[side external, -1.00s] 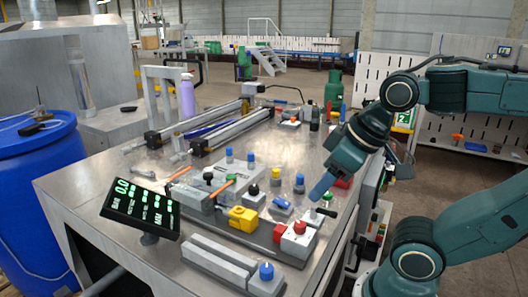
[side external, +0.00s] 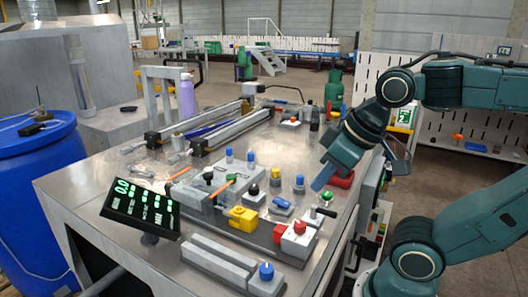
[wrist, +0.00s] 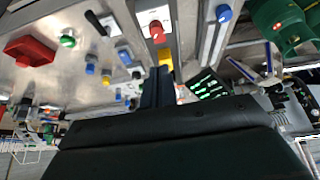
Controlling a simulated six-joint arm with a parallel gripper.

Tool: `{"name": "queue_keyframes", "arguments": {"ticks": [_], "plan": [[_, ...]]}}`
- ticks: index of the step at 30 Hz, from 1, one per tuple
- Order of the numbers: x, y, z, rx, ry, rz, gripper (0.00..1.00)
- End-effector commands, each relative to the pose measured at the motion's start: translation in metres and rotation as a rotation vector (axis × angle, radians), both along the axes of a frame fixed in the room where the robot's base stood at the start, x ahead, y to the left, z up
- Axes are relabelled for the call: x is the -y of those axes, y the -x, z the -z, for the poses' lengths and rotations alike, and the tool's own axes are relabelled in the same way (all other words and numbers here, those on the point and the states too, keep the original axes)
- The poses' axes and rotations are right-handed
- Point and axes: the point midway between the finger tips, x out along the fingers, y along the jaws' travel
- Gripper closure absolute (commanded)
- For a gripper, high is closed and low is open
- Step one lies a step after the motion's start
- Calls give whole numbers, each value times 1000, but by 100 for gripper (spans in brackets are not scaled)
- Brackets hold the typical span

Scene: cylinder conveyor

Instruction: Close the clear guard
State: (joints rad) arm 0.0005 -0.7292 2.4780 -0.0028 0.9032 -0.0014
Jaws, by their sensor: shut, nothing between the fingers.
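My gripper (side external: 318,185) is shut and empty. In the side external view its blue fingers point down and left, above the right edge of the metal bench (side external: 110,180). The tips appear above the black-handled lever (side external: 325,211) and right of the blue-topped knob (side external: 299,182); the exact gap is unclear. In the wrist view the fingers (wrist: 158,88) are together over the bench fittings, near a yellow block (wrist: 165,55).
A red-knobbed box (side external: 298,238), a yellow block (side external: 243,218) and several small knobs crowd the front of the bench. A tilted display (side external: 141,208) stands at the front left. Long cylinders (side external: 230,130) lie behind. A purple bottle (side external: 187,98) stands upright at the back.

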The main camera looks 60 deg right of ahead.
Motion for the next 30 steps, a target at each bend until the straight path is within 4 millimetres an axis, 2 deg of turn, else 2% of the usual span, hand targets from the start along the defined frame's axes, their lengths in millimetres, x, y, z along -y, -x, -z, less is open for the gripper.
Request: {"name": "queue_keyframes", "arguments": {"ticks": [8,19,30], "plan": [[-2,-40,-26,-24,1,-21,100],[-5,-129,-61,-64,4,-66,100],[-5,-224,-67,-106,7,-112,100]]}}
